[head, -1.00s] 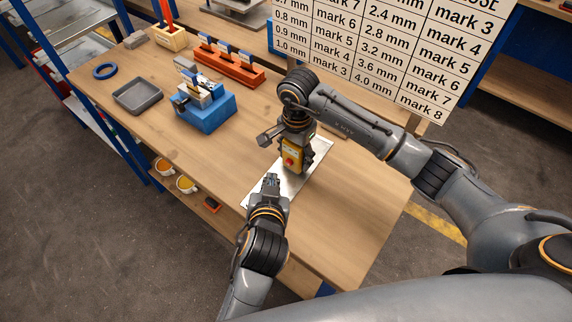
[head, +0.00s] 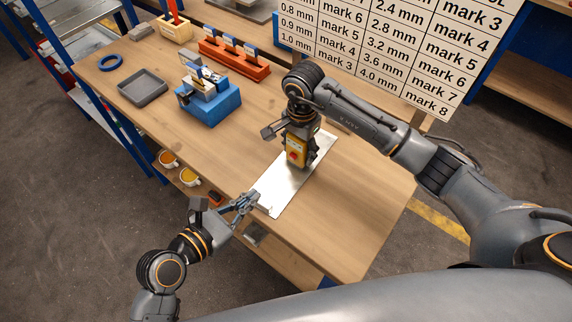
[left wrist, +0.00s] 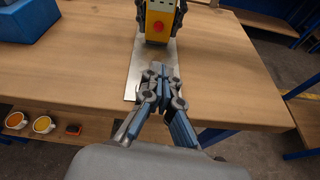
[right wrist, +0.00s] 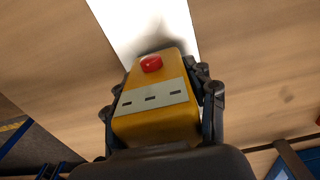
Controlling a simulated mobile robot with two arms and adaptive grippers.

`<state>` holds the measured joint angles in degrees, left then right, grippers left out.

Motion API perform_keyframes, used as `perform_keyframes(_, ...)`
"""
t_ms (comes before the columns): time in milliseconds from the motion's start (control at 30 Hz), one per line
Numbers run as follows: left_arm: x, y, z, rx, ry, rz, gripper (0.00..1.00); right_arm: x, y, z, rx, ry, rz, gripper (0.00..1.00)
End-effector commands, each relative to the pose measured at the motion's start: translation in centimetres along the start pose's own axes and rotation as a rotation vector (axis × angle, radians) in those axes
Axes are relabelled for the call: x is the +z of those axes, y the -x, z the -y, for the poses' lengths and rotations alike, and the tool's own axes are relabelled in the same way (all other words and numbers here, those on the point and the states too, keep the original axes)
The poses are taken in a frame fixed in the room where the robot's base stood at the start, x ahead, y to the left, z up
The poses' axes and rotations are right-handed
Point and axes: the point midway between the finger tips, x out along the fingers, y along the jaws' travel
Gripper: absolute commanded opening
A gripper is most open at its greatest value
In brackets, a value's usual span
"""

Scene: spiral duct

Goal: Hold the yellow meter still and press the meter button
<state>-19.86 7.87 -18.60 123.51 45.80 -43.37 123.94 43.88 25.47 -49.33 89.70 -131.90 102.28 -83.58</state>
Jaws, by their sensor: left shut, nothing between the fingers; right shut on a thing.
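The yellow meter (head: 297,151) stands on a shiny metal plate (head: 287,191) on the wooden bench. Its red button (head: 293,156) shows on its side in the head view, and also in the left wrist view (left wrist: 158,27) and right wrist view (right wrist: 151,63). My right gripper (head: 300,135) is shut on the meter, with a finger on each side of it in the right wrist view. My left gripper (head: 250,201) is shut and empty over the near end of the plate, apart from the meter. In the left wrist view its fingertips (left wrist: 158,70) point toward the meter.
A blue fixture (head: 208,101), a grey tray (head: 143,87), a blue ring (head: 110,62) and an orange rack (head: 234,62) lie further left on the bench. A printed chart board (head: 390,45) stands behind. Cups (head: 189,177) sit below the bench's near edge. The right bench end is clear.

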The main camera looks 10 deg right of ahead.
Motion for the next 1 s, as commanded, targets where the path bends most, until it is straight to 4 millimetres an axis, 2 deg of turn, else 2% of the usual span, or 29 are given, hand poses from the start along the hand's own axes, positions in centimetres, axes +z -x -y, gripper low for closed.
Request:
perform_keyframes(33, 0.0, 0.3, 0.0, -0.004, 0.056, 0.008, 0.00, 0.2, -0.5, -0.3, 0.011, 0.001, 0.004, 0.15)
perform_keyframes(200, 0.2, 0.8, 0.0, -0.014, 0.156, 0.025, 0.00, 0.2, -0.5, -0.3, 0.011, 0.001, 0.004, 0.15)
perform_keyframes(567, 0.2, 0.6, 0.0, -0.014, 0.158, 0.026, 0.00, 0.2, -0.5, -0.3, 0.011, 0.001, 0.004, 0.15)
perform_keyframes(767, 0.4, -1.9, 0.0, -0.015, 0.158, 0.027, 0.00, 0.2, -0.5, -0.3, 0.011, 0.001, 0.004, 0.15)
perform_keyframes(1000, 0.6, -7.0, 0.1, -0.015, 0.155, 0.027, 0.00, 0.2, -0.5, -0.3, 0.011, 0.001, 0.004, 0.15)
